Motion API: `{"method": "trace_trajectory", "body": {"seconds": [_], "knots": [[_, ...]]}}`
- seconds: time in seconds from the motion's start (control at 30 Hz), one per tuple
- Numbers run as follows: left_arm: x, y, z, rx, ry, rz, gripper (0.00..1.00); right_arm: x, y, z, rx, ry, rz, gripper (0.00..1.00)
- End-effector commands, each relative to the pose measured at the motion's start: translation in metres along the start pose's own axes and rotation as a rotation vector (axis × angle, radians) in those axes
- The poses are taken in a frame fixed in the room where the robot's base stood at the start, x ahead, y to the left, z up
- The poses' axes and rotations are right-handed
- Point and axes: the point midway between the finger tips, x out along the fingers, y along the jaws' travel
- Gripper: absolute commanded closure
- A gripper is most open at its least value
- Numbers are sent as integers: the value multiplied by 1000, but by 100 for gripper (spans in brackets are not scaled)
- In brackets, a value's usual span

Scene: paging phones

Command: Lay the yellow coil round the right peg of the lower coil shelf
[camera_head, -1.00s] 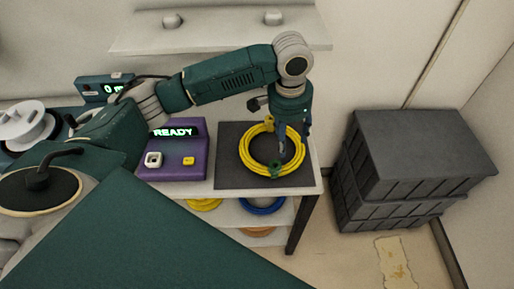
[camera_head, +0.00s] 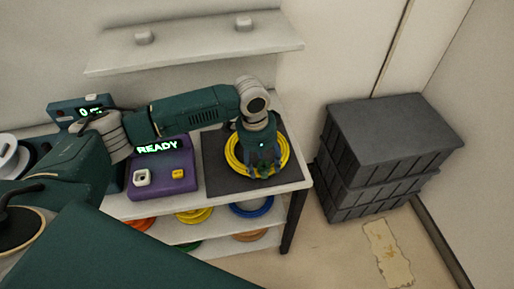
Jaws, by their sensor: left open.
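The yellow coil (camera_head: 233,157) lies flat on a dark mat (camera_head: 215,183) on the table. My left gripper (camera_head: 264,174) points down over the near right part of the coil. It is open; its fingers hide part of the coil, and I cannot tell whether they touch it. A pale wall shelf (camera_head: 195,52) shows at the top with a left peg (camera_head: 145,38) and a right peg (camera_head: 243,24), both bare. Whether this is the lower coil shelf cannot be told, as no other wall shelf shows. My right gripper is out of view.
A purple box reading READY (camera_head: 150,183) stands left of the mat. Coils, including another yellow one (camera_head: 194,216) and a blue one (camera_head: 252,207), lie on the racks under the table. Stacked dark crates (camera_head: 390,140) stand on the floor at right. A display unit (camera_head: 66,111) stands at left.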

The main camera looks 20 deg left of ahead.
Motion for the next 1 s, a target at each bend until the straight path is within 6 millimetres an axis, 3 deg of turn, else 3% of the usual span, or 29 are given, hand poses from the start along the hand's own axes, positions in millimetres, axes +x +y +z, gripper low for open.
{"method": "trace_trajectory", "body": {"seconds": [0.2,0.47,0.73,1.0], "knots": [[26,-2,2,0,0,0,45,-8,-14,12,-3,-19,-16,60],[29,-2,2,0,0,-1,45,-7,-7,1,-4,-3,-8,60],[29,-2,1,0,1,-1,99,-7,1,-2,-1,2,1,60],[27,-3,0,1,3,-3,100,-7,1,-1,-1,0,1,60]]}}
